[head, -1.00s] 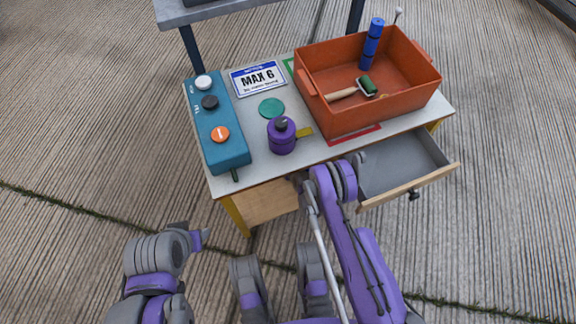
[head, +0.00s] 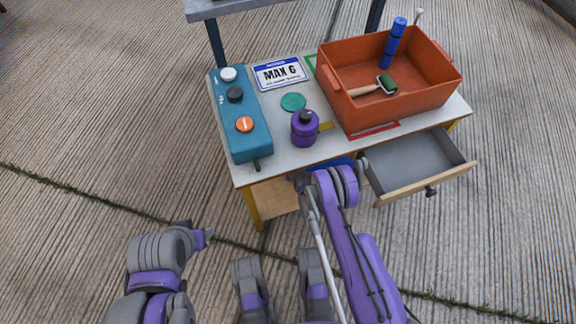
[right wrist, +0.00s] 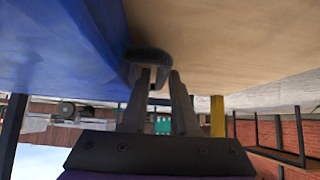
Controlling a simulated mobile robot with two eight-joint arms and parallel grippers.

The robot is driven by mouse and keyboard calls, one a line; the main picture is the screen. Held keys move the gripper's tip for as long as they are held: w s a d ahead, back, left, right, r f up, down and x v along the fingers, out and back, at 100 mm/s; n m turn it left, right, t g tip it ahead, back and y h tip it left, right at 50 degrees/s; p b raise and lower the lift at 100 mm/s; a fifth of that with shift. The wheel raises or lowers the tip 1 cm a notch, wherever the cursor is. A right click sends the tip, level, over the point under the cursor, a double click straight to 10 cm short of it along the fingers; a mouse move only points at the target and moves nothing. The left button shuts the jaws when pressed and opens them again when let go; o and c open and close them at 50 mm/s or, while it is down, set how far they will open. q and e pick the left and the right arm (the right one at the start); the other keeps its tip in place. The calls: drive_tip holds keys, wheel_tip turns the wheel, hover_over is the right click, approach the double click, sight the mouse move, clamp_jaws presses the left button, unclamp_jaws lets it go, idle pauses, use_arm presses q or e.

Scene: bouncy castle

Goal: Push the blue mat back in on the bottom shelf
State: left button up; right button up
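The blue mat shows in the head view as a small blue strip (head: 342,163) under the table's front edge, mostly hidden by the tabletop and my right arm. In the right wrist view the blue mat (right wrist: 60,50) fills the upper left, beside a pale wooden board (right wrist: 230,40). My right gripper (right wrist: 163,75) is low at the table's front, beside the mat's edge, with a gap between its fingers. A dark piece (right wrist: 148,58) is at the fingertips; I cannot tell what it is. My left gripper (head: 207,234) is out over the ground, apart from the table.
The table (head: 285,165) holds a teal control box (head: 240,135), a purple canister (head: 304,130) and an orange bin (head: 400,115). An open drawer (head: 410,165) sticks out right of my right arm. Ground at the left is clear.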

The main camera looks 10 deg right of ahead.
drive_tip(key=o, duration=0.3)
drive_tip(key=shift+r, duration=0.1)
drive_tip(key=p+v, duration=0.2)
drive_tip(key=v, duration=0.8)
drive_tip(key=shift+s+d+r+p, duration=0.1)
drive_tip(key=shift+s+r+p, duration=0.15)
drive_tip(key=shift+p, duration=0.15)
drive_tip(key=shift+s+f, duration=0.1)
